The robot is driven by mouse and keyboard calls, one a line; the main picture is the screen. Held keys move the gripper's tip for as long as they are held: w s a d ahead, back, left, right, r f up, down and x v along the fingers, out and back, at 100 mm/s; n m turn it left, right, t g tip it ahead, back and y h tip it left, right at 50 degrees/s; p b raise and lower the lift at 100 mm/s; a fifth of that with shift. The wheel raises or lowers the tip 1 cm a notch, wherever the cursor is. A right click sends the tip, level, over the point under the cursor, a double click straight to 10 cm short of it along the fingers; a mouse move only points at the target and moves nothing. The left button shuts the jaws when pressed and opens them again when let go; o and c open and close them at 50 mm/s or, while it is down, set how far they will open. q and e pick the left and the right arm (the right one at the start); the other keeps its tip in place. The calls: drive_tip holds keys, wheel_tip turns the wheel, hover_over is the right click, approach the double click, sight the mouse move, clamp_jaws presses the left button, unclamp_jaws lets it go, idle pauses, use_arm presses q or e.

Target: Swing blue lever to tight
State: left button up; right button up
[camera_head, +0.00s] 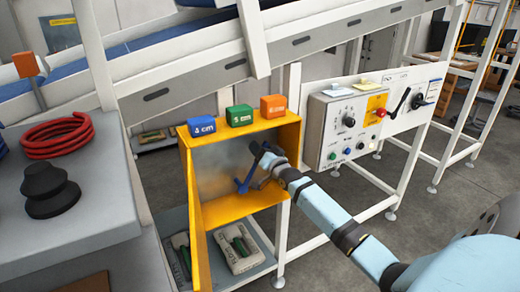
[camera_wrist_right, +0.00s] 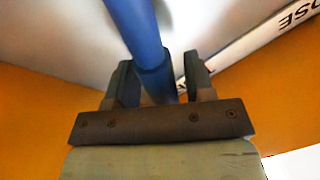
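The blue lever (camera_head: 243,186) is inside the open yellow cabinet (camera_head: 240,207), partly hidden by my right gripper (camera_head: 262,153). In the right wrist view the blue lever (camera_wrist_right: 140,30) runs down from the top edge to between the two dark fingers of my right gripper (camera_wrist_right: 160,85). The fingers stand on either side of it. A gap shows between the lever and the right finger, so the gripper looks open around it. A white label (camera_wrist_right: 285,30) with upside-down letters "OSE" lies to the right of the lever. My left gripper is not in view.
Blue (camera_head: 201,126), green (camera_head: 239,115) and orange (camera_head: 272,109) blocks sit on top of the cabinet. Its yellow door (camera_head: 198,235) stands open at the left. A grey control box (camera_head: 345,125) is to the right. A red coil (camera_head: 57,135) lies on the left bench.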

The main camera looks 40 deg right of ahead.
drive_tip(key=shift+s+a, duration=0.1)
drive_tip(key=shift+s+f, duration=0.1)
drive_tip(key=shift+s, duration=0.15)
drive_tip(key=b+v, duration=0.1)
drive_tip(key=v, duration=1.2)
drive_tip(key=shift+s+f, duration=0.1)
